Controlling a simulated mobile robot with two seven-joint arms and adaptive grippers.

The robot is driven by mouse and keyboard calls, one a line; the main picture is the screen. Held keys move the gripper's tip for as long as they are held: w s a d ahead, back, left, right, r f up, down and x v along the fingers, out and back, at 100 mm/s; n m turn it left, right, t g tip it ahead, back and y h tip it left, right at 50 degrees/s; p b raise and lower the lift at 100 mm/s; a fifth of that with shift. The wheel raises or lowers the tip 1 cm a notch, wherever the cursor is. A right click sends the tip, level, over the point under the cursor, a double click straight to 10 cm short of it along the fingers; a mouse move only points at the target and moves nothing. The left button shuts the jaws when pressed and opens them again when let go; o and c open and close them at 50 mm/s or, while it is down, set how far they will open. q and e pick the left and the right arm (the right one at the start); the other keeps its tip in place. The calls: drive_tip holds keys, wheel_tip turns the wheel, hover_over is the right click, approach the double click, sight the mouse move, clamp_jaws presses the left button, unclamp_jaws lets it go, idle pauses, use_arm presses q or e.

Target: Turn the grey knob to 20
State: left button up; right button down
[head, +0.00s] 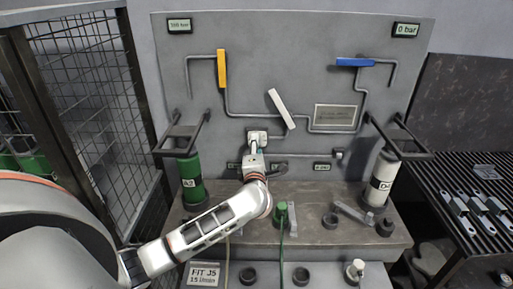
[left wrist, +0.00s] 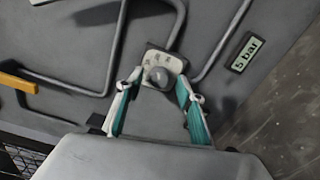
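The grey knob (left wrist: 158,77) sits on a white scale plate (left wrist: 162,60) on the panel in the left wrist view. The scale marks and the knob's setting are too small to read. My left gripper (left wrist: 159,84) is open, with its teal-padded fingers on either side of the knob. Gaps seem to show between the fingers and the knob; I cannot tell whether the tips reach its depth. In the head view the white plate (head: 257,135) shows just above my left gripper (head: 256,151), which hides most of the knob. My right gripper is not in view.
The grey panel carries a yellow handle (head: 222,68), a blue handle (head: 355,62), a white lever (head: 281,108) and bent pipes. A green cylinder (head: 192,190) and a white cylinder (head: 381,178) flank the ledge. A mesh cage (head: 90,90) stands at the left.

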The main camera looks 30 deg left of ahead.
use_arm(q)
drive_tip(key=v, duration=1.2)
idle(0.4)
